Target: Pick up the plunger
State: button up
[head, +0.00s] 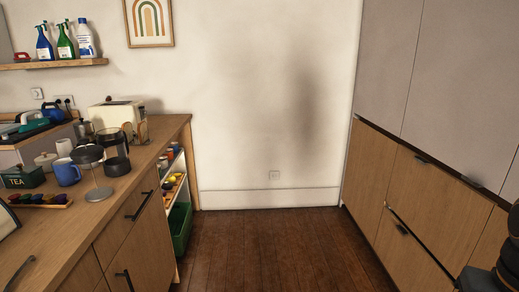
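The plunger (88,155) looks like the lid-and-rod part of a coffee press. It stands upright on the wooden counter at the left, with a grey domed top, a thin rod and a round disc at its foot. A glass press jug (117,163) with a dark frame stands just behind it to the right. A blue mug (67,173) is close on its left. My gripper cannot be made out; only dark parts, probably of my arm, show at the lower right edge.
The counter (118,207) also holds a tea box (24,177), a toaster (117,112) and a small tray with colourful items (40,201). Tall cabinets (420,200) line the right. The wooden floor (275,245) between is clear. A green bin (181,230) sits under the open shelves.

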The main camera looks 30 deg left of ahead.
aim_at(86, 154)
jog(key=u, duration=0.45)
jog(key=i, duration=1.45)
jog(key=u, duration=1.9)
jog(key=i, duration=0.9)
jog(key=u, duration=0.85)
